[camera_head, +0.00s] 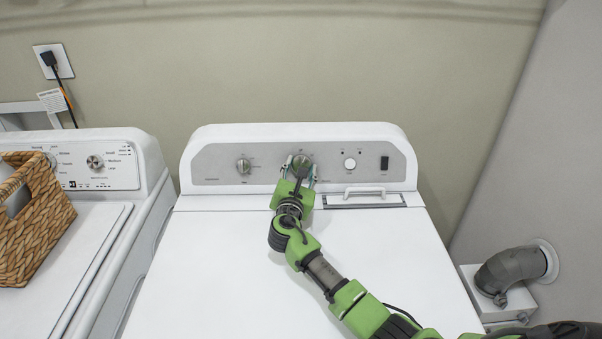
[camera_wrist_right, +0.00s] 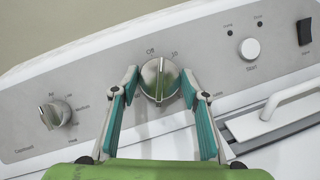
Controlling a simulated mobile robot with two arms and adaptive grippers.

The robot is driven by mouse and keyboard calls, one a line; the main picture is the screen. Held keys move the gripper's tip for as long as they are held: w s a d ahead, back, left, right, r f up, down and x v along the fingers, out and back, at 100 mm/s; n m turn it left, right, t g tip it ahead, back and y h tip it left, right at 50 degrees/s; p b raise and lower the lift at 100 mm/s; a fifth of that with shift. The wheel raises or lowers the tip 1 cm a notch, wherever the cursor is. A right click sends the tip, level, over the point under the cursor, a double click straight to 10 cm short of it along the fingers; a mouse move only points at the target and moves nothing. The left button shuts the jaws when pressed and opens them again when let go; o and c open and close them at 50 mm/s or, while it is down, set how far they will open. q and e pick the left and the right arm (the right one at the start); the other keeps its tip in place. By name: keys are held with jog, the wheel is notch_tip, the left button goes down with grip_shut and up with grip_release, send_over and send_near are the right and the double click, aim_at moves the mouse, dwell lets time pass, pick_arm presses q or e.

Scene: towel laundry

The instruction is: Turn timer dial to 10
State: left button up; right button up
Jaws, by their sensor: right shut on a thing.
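The timer dial (camera_wrist_right: 160,80) is a round metallic knob with a raised ridge, on the dryer's grey control panel (camera_wrist_right: 90,82). In the head view the dial (camera_head: 301,160) is the middle control. My right gripper (camera_wrist_right: 160,74) has its teal-padded fingers on either side of the dial and is shut on it. It also shows in the head view (camera_head: 300,166), reaching up to the panel. In the wrist view the ridge points roughly upward, between the "Off" mark (camera_wrist_right: 151,50) and the "10" mark (camera_wrist_right: 174,53). My left gripper is out of view.
Another knob (camera_head: 243,165) is to the left; the Start button (camera_head: 350,164) and a black switch (camera_head: 384,162) are to the right. A white handle (camera_head: 365,190) sits below them. The dryer top (camera_head: 200,260) is clear. A wicker basket (camera_head: 40,220) stands on the washer.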

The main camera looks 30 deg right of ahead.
jog(key=m+g+h+b, duration=0.1)
jog(key=m, duration=0.2)
jog(key=shift+a, duration=0.1)
jog(key=shift+w+m+g+h, duration=0.1)
jog(key=shift+m+g+h, duration=0.5)
jog(key=shift+m, duration=1.1)
jog(key=shift+m+g+y+b, duration=0.3)
jog(key=o, duration=1.1)
